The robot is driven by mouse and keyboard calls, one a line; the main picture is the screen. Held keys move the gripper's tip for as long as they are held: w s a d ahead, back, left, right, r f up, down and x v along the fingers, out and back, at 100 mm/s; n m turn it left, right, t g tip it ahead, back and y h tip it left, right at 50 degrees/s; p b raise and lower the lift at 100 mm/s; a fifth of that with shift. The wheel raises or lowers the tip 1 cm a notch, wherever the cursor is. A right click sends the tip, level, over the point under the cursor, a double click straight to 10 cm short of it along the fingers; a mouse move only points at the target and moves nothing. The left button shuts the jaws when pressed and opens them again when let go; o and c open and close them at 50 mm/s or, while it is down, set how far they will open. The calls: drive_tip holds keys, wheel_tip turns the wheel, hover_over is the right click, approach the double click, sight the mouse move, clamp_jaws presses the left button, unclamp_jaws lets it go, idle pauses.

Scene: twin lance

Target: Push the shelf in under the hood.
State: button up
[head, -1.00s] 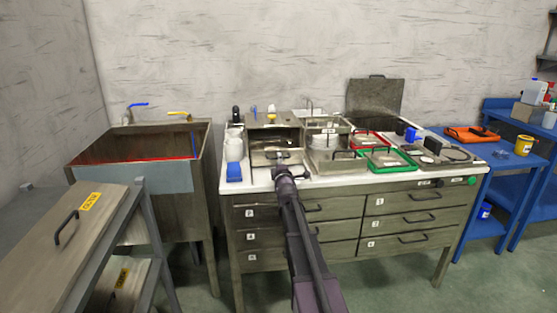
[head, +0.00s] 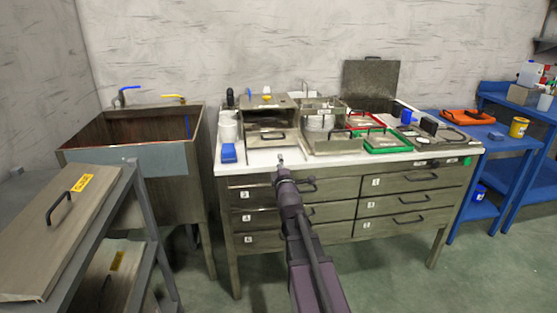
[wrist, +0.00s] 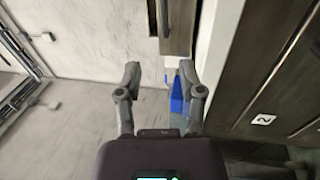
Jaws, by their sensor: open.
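The hood (head: 268,103) is a grey metal box standing at the back left of the white worktop. Below its dark opening is the shelf (head: 262,140), a flat metal piece with a dark handle on its front. How far the shelf reaches in under the hood is hard to tell. My gripper (head: 281,161) is in front of the shelf, over the front of the worktop, and looks apart from the handle. In the wrist view my gripper (wrist: 158,74) has its two fingers spread with nothing between them. A metal edge with a dark handle, likely the shelf (wrist: 179,28), shows beyond the fingertips.
A metal box (head: 322,143) stands close on the right, with a green-rimmed tray (head: 388,149) further right. Drawers (head: 265,217) lie below the worktop edge. A sink (head: 130,140) is at the left.

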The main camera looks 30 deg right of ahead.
drive_tip(key=shift+v, duration=0.9)
